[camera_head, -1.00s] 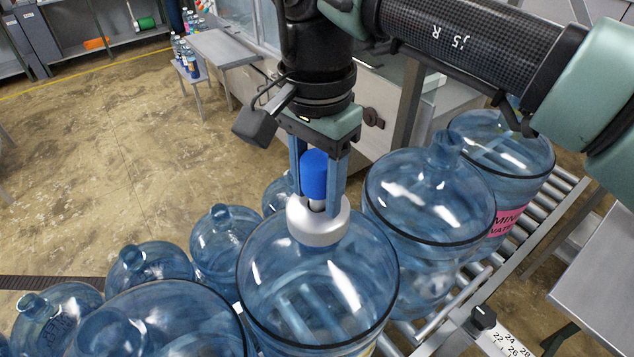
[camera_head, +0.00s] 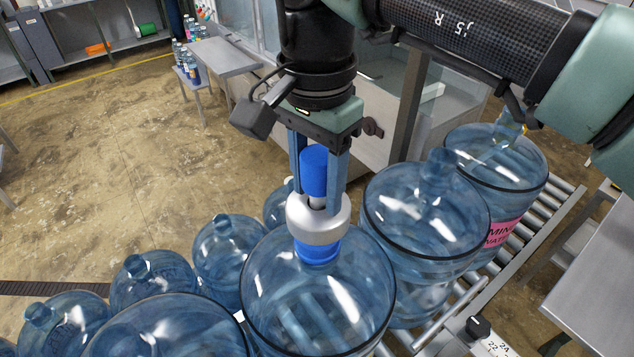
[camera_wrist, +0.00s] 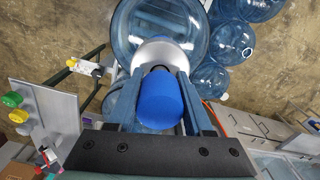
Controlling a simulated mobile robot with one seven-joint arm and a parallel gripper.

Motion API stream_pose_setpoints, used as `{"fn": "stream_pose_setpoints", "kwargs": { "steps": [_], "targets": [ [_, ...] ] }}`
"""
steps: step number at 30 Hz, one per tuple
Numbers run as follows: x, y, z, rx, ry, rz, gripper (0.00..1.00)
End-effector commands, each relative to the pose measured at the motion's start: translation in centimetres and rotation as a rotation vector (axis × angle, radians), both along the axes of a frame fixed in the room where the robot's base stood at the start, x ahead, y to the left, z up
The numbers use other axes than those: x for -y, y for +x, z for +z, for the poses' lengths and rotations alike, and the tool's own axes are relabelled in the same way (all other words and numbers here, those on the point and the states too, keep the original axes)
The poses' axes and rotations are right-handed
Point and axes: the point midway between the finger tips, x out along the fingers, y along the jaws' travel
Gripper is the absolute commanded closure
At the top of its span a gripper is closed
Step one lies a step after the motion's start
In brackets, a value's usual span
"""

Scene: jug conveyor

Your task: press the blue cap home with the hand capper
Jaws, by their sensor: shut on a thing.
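My gripper (camera_head: 318,192) points down, its two fingers shut on the blue handle (camera_head: 314,172) of the hand capper. The capper's silver bell (camera_head: 318,222) is below the fingers. The blue cap (camera_head: 319,250) shows just under the bell, on the neck of the clear blue jug (camera_head: 325,310). I cannot tell whether bell and cap touch. The capper looks about upright.
Other jugs stand close by: one to the right (camera_head: 425,220), another behind it with a pink label (camera_head: 500,165), and several uncapped ones at left. A roller conveyor (camera_head: 540,208) runs under the right-hand jugs. A grey table (camera_head: 605,270) stands at right. Open floor lies at left.

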Motion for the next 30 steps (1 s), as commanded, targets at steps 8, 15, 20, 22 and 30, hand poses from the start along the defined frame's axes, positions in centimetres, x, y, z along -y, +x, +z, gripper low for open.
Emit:
{"fn": "stream_pose_setpoints", "kwargs": {
  "steps": [8, 15, 20, 22, 30],
  "targets": [
    [0.0, 0.0, 2.0, 0.001, 0.001, 0.000, 1.00],
    [0.0, 0.0, 3.2, 0.001, 0.001, 0.000, 1.00],
    [0.0, 0.0, 3.1, 0.001, 0.001, 0.001, 1.00],
    [0.0, 0.0, 3.1, 0.001, 0.001, 0.000, 1.00],
    [0.0, 0.0, 3.1, 0.001, 0.001, 0.000, 1.00]
  ]
}}
